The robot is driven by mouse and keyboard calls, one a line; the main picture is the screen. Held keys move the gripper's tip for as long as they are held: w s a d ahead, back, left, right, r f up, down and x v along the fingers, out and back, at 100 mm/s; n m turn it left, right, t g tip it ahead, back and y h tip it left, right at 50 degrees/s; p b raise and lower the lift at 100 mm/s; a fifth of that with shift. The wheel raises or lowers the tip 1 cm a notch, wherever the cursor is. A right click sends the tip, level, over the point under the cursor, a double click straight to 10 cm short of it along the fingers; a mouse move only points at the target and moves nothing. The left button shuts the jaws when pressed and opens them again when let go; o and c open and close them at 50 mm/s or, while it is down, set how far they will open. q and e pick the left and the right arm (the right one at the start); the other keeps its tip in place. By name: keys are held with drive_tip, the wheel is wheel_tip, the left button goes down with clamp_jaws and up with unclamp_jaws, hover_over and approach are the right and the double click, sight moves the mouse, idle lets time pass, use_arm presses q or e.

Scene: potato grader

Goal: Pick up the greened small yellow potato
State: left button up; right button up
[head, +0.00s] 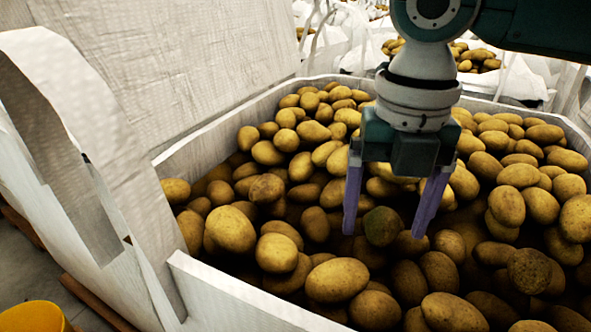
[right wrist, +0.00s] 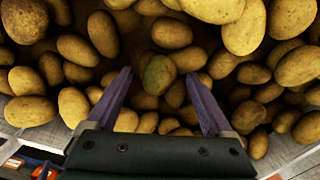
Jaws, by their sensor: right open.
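The greened small yellow potato (head: 381,226) lies among the other potatoes in the white bag, dull green on its skin. My right gripper (head: 386,228) is open above the pile, and in the head view the potato shows between its two purple fingers. In the right wrist view the greened potato (right wrist: 159,74) lies just ahead of and between the open fingertips (right wrist: 163,82). No contact with it can be made out. My left gripper is in neither view.
The large white bag (head: 222,292) is full of yellow potatoes packed close around the greened one. A dark, rough potato (head: 529,270) lies at the right. A yellow bucket (head: 34,317) stands outside at lower left. More filled bags are behind.

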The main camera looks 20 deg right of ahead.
drive_tip(key=shift+c, duration=0.3)
clamp_jaws()
idle(0.3)
drive_tip(key=shift+r, duration=0.1)
